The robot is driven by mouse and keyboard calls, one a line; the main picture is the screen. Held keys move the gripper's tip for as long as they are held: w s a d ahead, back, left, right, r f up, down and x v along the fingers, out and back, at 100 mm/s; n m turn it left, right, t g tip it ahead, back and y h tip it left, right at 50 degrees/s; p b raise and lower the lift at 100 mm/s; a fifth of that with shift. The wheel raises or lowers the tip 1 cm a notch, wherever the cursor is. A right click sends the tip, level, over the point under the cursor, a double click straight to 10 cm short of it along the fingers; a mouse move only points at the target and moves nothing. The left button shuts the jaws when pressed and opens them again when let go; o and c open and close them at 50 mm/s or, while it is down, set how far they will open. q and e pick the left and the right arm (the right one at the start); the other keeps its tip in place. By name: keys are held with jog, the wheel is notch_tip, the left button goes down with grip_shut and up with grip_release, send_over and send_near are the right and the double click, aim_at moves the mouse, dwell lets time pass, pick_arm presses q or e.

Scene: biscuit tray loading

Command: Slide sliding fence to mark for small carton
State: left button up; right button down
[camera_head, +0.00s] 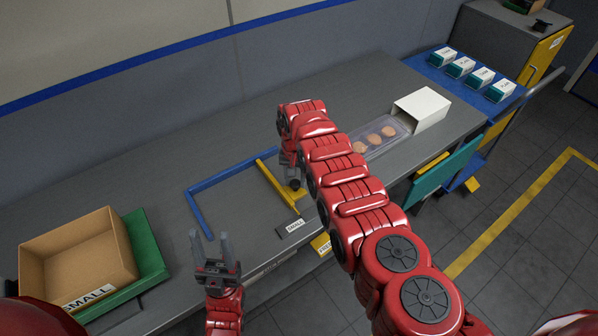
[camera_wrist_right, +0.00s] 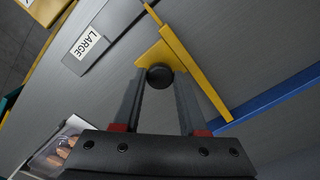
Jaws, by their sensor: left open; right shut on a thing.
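The yellow sliding fence (camera_head: 276,180) lies on the grey table at the right end of the blue L-shaped rail (camera_head: 197,212). It also shows in the right wrist view (camera_wrist_right: 195,72), with a black knob (camera_wrist_right: 159,76) on its yellow foot. My right gripper (camera_wrist_right: 160,84) is shut on this knob; in the head view my right arm partly hides it. A dark plate (camera_wrist_right: 110,32) labelled LARGE lies beside the fence's foot. An open cardboard carton (camera_head: 75,255) labelled SMALL sits at the left. My left gripper (camera_head: 211,240) is open and empty near the table's front edge.
The cardboard carton rests on a green holder (camera_head: 150,258). Right of my right arm are a clear tray (camera_head: 398,126) with biscuits and an open white carton (camera_head: 424,108). Several small labelled boxes stand on a blue surface (camera_head: 432,70) at far right. The area inside the blue rail is clear.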

jog(key=shift+c, duration=2.3)
grip_release()
notch_tip(320, 180, up, 4)
jog(key=p, duration=0.3)
jog(key=shift+w+f, duration=0.15)
jog(key=shift+f, duration=0.05)
notch_tip(320, 180, up, 14)
jog(key=shift+f+b, duration=0.15)
jog(key=shift+b, duration=0.15)
